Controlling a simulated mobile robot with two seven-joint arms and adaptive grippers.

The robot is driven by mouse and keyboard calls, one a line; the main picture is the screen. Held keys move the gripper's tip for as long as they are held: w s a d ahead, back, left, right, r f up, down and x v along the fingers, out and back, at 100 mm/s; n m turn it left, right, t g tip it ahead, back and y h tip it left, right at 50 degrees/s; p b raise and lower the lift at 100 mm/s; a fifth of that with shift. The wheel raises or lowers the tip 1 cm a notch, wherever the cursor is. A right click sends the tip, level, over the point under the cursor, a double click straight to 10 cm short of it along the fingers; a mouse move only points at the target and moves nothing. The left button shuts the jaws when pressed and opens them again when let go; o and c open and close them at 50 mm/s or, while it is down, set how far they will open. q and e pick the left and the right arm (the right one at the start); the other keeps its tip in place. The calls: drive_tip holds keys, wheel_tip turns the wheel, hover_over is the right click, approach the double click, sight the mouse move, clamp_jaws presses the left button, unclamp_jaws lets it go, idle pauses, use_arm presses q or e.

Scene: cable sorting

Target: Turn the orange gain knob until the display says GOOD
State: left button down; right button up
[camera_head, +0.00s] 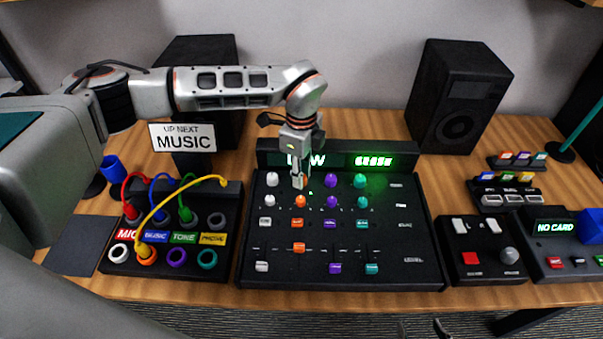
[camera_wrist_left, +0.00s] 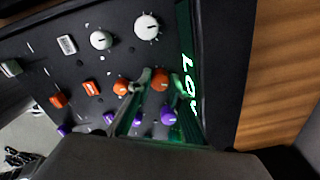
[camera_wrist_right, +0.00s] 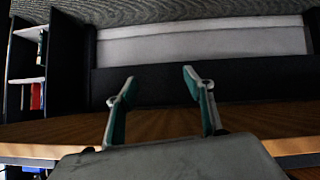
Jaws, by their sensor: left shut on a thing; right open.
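The mixer panel (camera_head: 420,270) lies mid-table with a display (camera_head: 336,160) at its back. The display reads LOW in green in the left wrist view (camera_wrist_left: 190,85); my left arm partly covers it in the head view. A green level bar (camera_head: 373,161) glows beside the word. Two orange knobs sit in one column; the front one (camera_head: 300,201) is clear. My left gripper (camera_head: 299,182) points down over the back orange knob (camera_wrist_left: 160,83) and is shut on it, a finger on each side. My right gripper (camera_wrist_right: 158,78) is open and empty, away from the panel.
White knobs (camera_head: 271,180), purple knobs (camera_head: 332,181) and teal knobs (camera_head: 361,181) stand close beside the orange ones. A patch box with cables (camera_head: 228,208) is left of the mixer. A small button box (camera_head: 483,272) is right. Speakers (camera_head: 461,95) stand behind.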

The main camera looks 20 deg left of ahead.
use_arm(q)
drive_tip(key=shift+r+m+p, duration=0.25)
drive_tip(key=shift+m+p, duration=0.3)
drive_tip(key=shift+m, duration=0.25)
drive_tip(key=shift+m+p, duration=0.5)
drive_tip(key=shift+m, duration=0.4)
drive_tip(key=shift+f+m, duration=0.15)
drive_tip(key=shift+m, duration=0.45)
drive_tip(key=c, duration=2.1)
unclamp_jaws()
